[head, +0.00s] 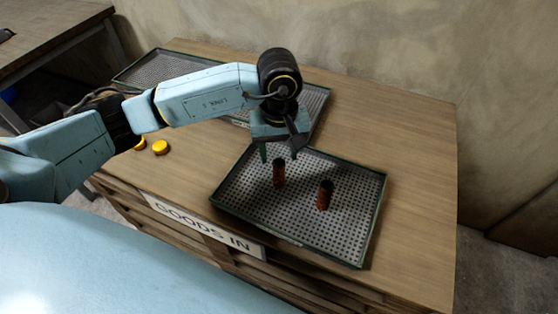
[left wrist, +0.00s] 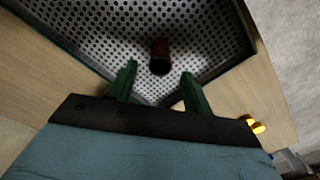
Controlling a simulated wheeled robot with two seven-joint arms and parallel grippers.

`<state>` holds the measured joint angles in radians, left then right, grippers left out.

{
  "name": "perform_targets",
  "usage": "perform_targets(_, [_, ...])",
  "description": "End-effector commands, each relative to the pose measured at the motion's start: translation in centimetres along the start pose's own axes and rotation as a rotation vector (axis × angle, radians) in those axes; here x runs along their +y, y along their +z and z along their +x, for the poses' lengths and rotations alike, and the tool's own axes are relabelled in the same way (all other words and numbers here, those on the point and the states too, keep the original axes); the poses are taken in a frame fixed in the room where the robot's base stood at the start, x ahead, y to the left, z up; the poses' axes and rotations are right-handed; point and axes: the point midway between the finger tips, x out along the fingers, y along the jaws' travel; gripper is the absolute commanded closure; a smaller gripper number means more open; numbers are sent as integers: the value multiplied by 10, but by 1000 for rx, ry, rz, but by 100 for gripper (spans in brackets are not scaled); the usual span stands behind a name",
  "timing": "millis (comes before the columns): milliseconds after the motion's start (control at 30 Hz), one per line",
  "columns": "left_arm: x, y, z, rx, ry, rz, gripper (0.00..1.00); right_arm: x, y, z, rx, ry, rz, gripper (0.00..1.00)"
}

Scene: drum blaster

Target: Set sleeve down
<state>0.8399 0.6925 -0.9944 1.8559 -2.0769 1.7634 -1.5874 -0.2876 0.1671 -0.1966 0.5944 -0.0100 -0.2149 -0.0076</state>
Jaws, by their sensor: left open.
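Two rust-brown sleeves stand upright on the perforated metal tray (head: 238,192) with a dark green rim. The left sleeve (head: 279,174) is just below my left gripper (head: 279,153), which points down with its green fingers apart. The right sleeve (head: 325,195) stands a short way to the right, with its open top showing. In the left wrist view one sleeve (left wrist: 160,54) shows just beyond and between the open fingers (left wrist: 158,74), apart from both. The wrist view does not make clear which sleeve it is. My right gripper is not in view.
A second perforated tray (head: 165,68) lies behind, partly hidden by my left arm. Two yellow round pieces (head: 160,147) lie on the wooden table (head: 410,150) at left. A "GOODS IN" sign (head: 203,227) is on its front. The table right of the front tray is clear.

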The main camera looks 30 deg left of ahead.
Motion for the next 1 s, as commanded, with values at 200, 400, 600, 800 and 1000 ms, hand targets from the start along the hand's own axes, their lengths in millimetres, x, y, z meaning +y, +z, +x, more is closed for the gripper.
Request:
perform_targets(200, [0, -1, -46, 3, 2, 1, 50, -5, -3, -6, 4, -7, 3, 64])
perform_targets(400, [0, 0, -65, 0, 0, 0, 50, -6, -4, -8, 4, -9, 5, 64])
perform_targets(600, [0, 0, -67, -1, -1, 0, 50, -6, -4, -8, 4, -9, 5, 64])
perform_targets(800, [1, 2, -66, -7, 6, -1, 50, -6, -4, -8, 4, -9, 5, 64])
perform_targets(1000, [38, 50, -56, -206, 188, -48, 50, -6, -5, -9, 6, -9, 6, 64])
